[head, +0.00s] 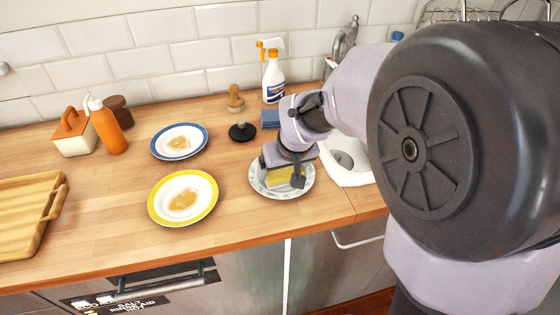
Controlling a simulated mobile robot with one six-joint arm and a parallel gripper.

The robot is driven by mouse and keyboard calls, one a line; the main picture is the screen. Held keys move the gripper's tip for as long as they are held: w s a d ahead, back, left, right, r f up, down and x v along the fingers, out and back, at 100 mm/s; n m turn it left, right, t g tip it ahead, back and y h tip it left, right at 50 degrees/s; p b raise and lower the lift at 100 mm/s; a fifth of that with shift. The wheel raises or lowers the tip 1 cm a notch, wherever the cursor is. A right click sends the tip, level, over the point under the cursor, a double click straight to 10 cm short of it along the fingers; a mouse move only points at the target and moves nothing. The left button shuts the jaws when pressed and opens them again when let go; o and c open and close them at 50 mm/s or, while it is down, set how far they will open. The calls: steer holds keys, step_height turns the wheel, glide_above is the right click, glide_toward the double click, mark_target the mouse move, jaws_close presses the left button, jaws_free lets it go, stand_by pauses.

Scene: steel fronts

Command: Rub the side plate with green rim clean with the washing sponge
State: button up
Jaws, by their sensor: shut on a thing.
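My gripper (286,164) is shut on the washing sponge (279,180), whose yellow side shows below the jaws. The sponge is over the right-hand plate (257,181), a whitish plate with a pale grey-green patterned rim. The sponge appears to be down on the plate, but I cannot tell if it presses on it. My gripper and the sponge hide the middle of the plate, so any dirt there is hidden.
A yellow-rimmed plate (207,204) and a blue-rimmed plate (199,146) lie to the left, each with a brownish smear. A black round object (242,132), a blue sponge (270,119) and a spray bottle (273,82) stand behind. The sink (350,177) is on the right.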

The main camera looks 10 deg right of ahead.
steer(key=shift+s+f, duration=0.2)
steer(key=shift+s, duration=0.1)
steer(key=shift+w+r+p, duration=0.2)
steer(key=shift+w+p, duration=0.3)
steer(key=shift+w, duration=1.6)
steer(key=shift+r, duration=0.15)
step_height(320, 180, up, 8)
steer(key=p, duration=0.6)
steer(key=shift+s, duration=0.1)
